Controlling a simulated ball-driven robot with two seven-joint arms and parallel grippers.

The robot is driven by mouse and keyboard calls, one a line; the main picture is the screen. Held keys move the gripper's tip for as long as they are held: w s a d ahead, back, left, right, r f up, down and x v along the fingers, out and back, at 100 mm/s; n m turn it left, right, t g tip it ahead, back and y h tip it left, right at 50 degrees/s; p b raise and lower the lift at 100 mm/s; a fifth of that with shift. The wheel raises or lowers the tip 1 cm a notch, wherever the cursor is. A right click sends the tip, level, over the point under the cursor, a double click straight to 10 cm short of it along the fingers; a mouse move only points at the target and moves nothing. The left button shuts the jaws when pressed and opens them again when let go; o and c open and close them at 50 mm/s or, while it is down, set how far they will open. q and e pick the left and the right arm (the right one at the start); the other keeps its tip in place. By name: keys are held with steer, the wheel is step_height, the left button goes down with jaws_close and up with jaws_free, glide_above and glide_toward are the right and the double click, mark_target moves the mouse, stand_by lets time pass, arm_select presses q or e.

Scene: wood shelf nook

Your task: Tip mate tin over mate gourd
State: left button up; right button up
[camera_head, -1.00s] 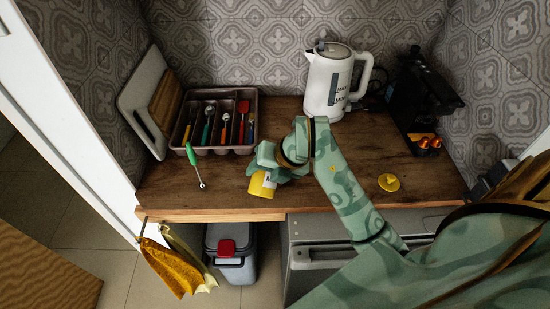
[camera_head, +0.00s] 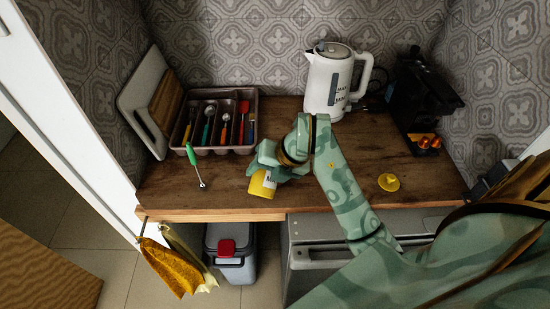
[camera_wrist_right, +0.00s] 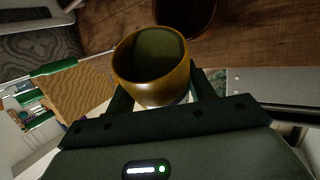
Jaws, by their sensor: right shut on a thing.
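The mate tin (camera_head: 259,186) is a yellow can with a pale label, held tilted above the counter near its front edge. My right gripper (camera_head: 268,168) is shut on it. In the right wrist view the tin (camera_wrist_right: 153,75) shows its open mouth, with greenish contents or lining inside; I cannot tell which. A dark reddish-brown round vessel, seemingly the mate gourd (camera_wrist_right: 186,16), stands on the wood just beyond the tin's mouth, cut by the picture's top edge. In the head view the gourd is hidden. My left gripper is out of view.
A yellow lid (camera_head: 389,182) lies on the counter at right. A cutlery tray (camera_head: 172,143), white kettle (camera_head: 328,83) and black coffee machine (camera_head: 420,98) stand behind. The counter's front middle has free room.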

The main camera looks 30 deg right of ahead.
steer(key=shift+f+y, duration=0.15)
steer(key=shift+y, duration=0.15)
stand_by(0.8)
steer(key=shift+r+m+g+y+p, duration=0.3)
steer(key=shift+r+g+y+p, duration=0.25)
steer(key=shift+p, duration=0.6)
stand_by(0.7)
steer(key=shift+w+d+r+m+g+y+p, duration=0.3)
steer(key=shift+w+d+g+y+p, duration=0.25)
steer(key=shift+p, duration=0.35)
stand_by(1.5)
